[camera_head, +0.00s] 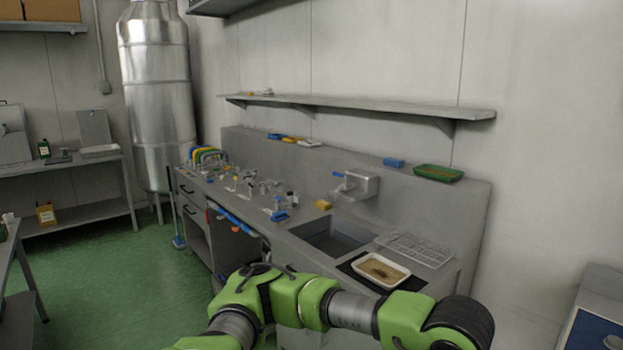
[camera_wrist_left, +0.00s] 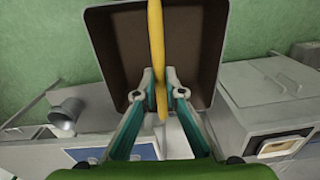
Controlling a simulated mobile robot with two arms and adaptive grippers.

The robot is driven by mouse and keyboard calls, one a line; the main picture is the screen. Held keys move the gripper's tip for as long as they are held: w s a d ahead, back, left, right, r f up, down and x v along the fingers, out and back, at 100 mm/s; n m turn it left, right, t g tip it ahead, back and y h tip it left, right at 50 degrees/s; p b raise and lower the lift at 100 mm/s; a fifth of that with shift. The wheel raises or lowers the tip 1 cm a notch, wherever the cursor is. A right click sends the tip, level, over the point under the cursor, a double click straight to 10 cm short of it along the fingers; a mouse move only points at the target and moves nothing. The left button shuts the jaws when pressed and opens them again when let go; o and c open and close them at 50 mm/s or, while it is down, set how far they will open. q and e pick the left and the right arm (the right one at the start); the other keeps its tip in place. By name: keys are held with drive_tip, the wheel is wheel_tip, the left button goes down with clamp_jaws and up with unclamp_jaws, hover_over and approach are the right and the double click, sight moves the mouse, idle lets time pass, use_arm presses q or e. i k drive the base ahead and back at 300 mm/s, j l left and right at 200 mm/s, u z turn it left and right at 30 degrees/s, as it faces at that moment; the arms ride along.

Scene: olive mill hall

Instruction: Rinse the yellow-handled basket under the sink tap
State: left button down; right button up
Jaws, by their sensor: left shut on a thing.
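In the left wrist view my left gripper (camera_wrist_left: 160,88) is shut on the yellow handle (camera_wrist_left: 155,35) of a basket. The basket (camera_wrist_left: 112,52) has a grey outside and a dark brown inside that looks empty. It is held clear of the furniture behind it. The basket and the gripper's fingers do not show in the head view. There the sink (camera_head: 335,240) is a dark rectangular basin in the steel counter. The tap (camera_head: 350,186), with a blue lever, is on the wall panel behind it. My right gripper is not in view.
Right of the sink are a white tray (camera_head: 402,281) with brownish contents on a dark mat, and a wire rack (camera_head: 418,249). Small fittings crowd the counter left of the sink. A shelf (camera_head: 360,108) overhangs the back. A yellow sponge-like block (camera_head: 323,204) lies behind the sink.

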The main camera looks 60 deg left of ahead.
sight(345, 177)
drive_tip(key=u, duration=1.45)
drive_tip(key=i+l+u, duration=0.1)
drive_tip(key=i, duration=0.3)
drive_tip(key=i+l+u, duration=0.1)
drive_tip(key=i, duration=0.3)
